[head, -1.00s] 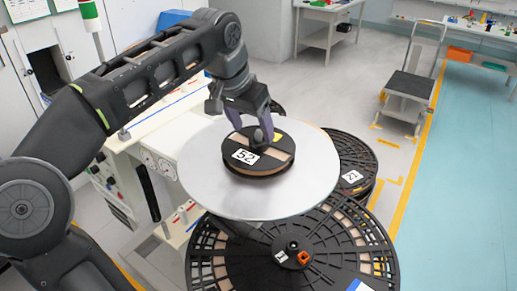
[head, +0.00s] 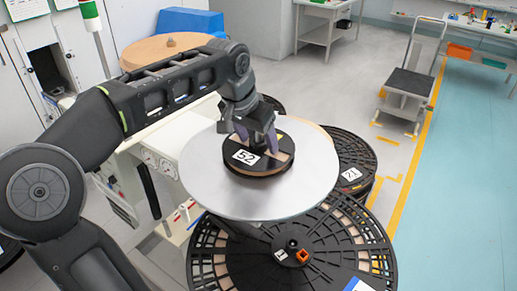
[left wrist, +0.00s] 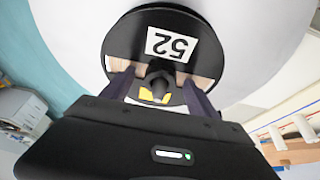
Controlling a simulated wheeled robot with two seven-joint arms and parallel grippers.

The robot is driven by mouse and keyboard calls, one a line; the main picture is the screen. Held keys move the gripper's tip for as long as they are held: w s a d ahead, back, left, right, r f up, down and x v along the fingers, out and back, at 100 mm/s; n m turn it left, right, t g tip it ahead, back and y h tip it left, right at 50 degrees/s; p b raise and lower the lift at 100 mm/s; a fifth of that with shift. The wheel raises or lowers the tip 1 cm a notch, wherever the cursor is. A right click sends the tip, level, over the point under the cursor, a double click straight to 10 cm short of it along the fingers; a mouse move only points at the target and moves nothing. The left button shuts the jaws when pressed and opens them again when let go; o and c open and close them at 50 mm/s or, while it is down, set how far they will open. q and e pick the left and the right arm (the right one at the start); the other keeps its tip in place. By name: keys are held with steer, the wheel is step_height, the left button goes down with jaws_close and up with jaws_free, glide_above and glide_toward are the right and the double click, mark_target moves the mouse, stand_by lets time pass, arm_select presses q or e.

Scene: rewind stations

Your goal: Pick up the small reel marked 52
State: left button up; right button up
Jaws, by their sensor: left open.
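The small reel marked 52 (head: 247,174) lies flat on a round silver plate (head: 213,195). It is black and tan with a white label reading 52. My left gripper (head: 258,146) is over the reel's middle, pointing down, with its purple-grey fingers apart. In the left wrist view, the reel (left wrist: 125,45) fills the upper middle and its label shows upside down. There the open fingers (left wrist: 157,88) straddle a dark knob at the reel's centre. I cannot tell whether they touch it. My right gripper is not in view.
A large black slotted reel (head: 340,240) lies in front of the plate. Another black reel labelled 21 (head: 352,172) is at the plate's right. A grey trolley (head: 408,90) stands at the back right. The blue floor (head: 465,190) on the right is clear.

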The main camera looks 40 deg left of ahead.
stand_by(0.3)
arm_select(q)
jaws_close()
stand_by(0.6)
